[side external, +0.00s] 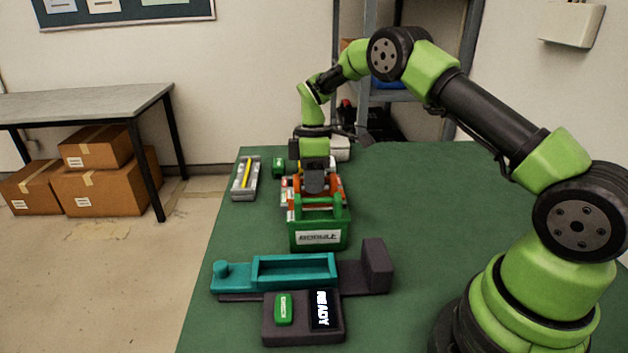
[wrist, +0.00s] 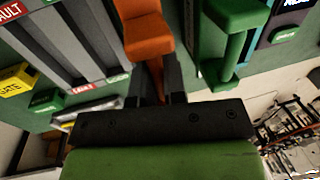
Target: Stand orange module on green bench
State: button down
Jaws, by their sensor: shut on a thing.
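The orange module (wrist: 148,38) shows in the wrist view, with its narrow part between the two dark fingers of my gripper (wrist: 157,88). My gripper is shut on it. In the side external view my gripper (side external: 315,182) points down just behind the green carrier, and orange parts (side external: 331,186) show around it. The fingertips and the module's lower end are hidden there, so I cannot tell whether it touches anything below. The green bench (side external: 440,205) is the broad green tabletop.
A green carrier (side external: 319,238) with a white label stands in front of my gripper. Nearer are a teal tray (side external: 293,283) and a dark panel reading READY (side external: 320,309). A grey holder with a yellow bar (side external: 246,177) lies at left. The bench's right side is clear.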

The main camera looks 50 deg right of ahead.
jog(key=c, duration=1.6)
grip_release()
jog(key=shift+f, duration=0.15)
jog(key=o, duration=0.4)
